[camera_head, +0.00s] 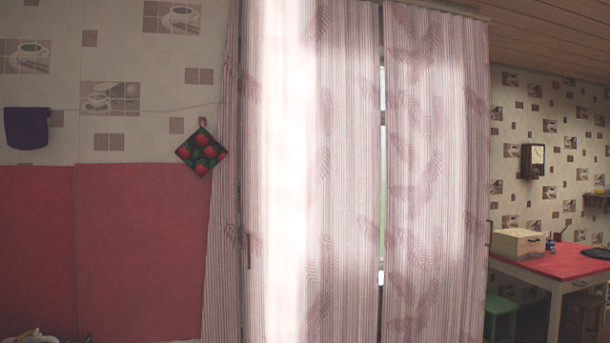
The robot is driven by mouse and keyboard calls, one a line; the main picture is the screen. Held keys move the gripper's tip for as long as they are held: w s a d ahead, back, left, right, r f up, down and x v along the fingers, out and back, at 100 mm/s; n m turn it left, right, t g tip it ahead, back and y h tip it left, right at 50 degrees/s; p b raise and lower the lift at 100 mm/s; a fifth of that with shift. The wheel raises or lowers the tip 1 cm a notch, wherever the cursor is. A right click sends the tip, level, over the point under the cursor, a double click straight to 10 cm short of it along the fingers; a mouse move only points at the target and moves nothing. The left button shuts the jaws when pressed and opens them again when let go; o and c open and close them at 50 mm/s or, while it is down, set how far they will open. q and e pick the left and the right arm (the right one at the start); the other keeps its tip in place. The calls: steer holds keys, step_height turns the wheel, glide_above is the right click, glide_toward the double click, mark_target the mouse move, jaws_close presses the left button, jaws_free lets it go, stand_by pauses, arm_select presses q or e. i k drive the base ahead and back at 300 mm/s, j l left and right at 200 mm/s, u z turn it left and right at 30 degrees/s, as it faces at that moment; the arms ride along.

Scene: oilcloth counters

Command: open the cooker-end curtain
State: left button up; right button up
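Two pale pink striped curtains with a leaf pattern hang closed in front of a window. The left curtain (345,170) is wide, with a bright band of light on it. The right curtain (435,170) hangs beside it, with a narrow bright gap between them. A thin dark upright bar (249,251) shows on the left curtain, and another (489,233) at the right curtain's outer edge. No cooker is clearly seen, so I cannot tell which curtain is the cooker-end one. Neither of my grippers is in view.
Red wall panels (140,250) cover the lower left wall. A fruit-patterned potholder (202,152) and a purple cloth (26,128) hang there. Small unclear items show at the bottom left.

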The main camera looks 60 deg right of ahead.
mark_target(310, 147)
steer(key=z, duration=2.2)
